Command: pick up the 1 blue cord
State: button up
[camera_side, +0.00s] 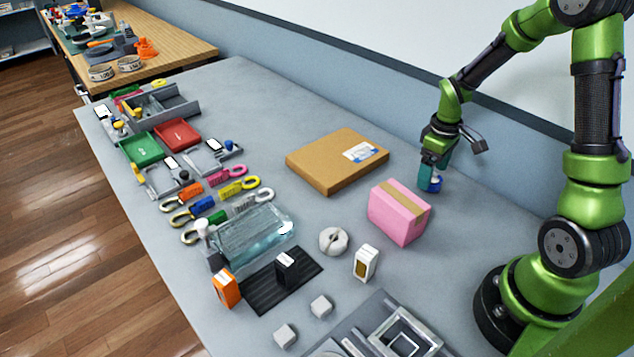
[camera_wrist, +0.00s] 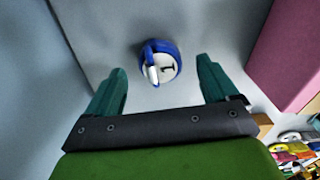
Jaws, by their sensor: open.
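The blue cord (camera_wrist: 174,57) is a small round coil with a blue rim and a white face marked "1". A white piece stands at its left side in the wrist view. It lies on the grey table beyond the gap between my fingertips. In the side view the blue cord (camera_side: 434,185) shows just under my gripper (camera_side: 432,180), partly hidden by the teal fingers. My gripper (camera_wrist: 161,66) is open in the wrist view, one finger on either side of the gap, with nothing held. I cannot tell the exact height of the fingertips above the cord.
A pink box (camera_side: 398,212) stands close by, left of my gripper in the side view; it fills the right of the wrist view (camera_wrist: 285,50). A flat cardboard box (camera_side: 322,165) lies farther left. The blue-grey wall (camera_side: 330,65) runs behind the table.

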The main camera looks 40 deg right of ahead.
jog(key=shift+f, duration=1.25)
jog(key=c, duration=1.2)
jog(key=shift+o, duration=0.2)
jog(key=shift+r, duration=0.15)
